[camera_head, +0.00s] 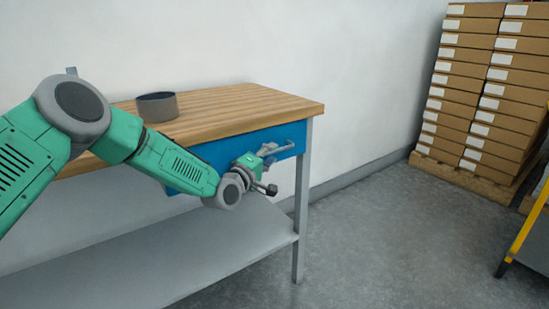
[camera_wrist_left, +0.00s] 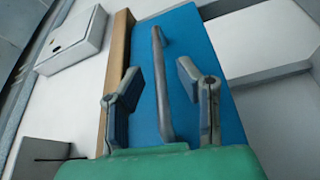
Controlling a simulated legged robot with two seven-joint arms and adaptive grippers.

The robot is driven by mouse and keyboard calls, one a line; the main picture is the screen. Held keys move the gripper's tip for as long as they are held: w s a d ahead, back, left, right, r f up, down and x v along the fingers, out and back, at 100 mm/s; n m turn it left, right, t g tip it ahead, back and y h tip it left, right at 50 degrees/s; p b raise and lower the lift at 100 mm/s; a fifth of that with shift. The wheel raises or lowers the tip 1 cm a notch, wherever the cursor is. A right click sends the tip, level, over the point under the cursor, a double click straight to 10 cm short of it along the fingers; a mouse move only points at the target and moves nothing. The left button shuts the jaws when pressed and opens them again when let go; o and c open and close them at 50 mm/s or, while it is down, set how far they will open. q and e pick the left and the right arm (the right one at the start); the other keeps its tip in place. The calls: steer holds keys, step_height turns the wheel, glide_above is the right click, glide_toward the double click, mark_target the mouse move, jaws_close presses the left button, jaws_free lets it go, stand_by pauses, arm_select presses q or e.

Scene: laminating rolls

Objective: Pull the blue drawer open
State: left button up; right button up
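The blue drawer (camera_head: 212,153) sits under the wooden tabletop of a workbench, and its front looks about flush with the bench. Its grey bar handle (camera_head: 286,148) shows at the right part of the front. My left gripper (camera_head: 275,154) is at the handle, and my arm hides part of the drawer. In the left wrist view, the blue front (camera_wrist_left: 190,45) carries the handle (camera_wrist_left: 162,85). My left gripper (camera_wrist_left: 158,80) is open, one finger on each side of the bar, with gaps between fingers and bar. My right gripper is not in view.
A dark round bowl-like container (camera_head: 157,107) stands on the wooden tabletop (camera_head: 235,108). The bench has a grey lower shelf (camera_head: 200,255) and a grey leg (camera_head: 302,205). Stacked cardboard boxes (camera_head: 480,90) stand at the back right. A yellow-edged object (camera_head: 525,225) is at the right. Floor between is clear.

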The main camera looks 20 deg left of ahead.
arm_select(q)
steer(key=shift+w+f, duration=0.1)
steer(key=shift+w, duration=0.35)
steer(key=shift+w+a, duration=0.2)
steer(key=shift+w, duration=0.2)
steer(key=shift+d, duration=0.35)
jaws_close()
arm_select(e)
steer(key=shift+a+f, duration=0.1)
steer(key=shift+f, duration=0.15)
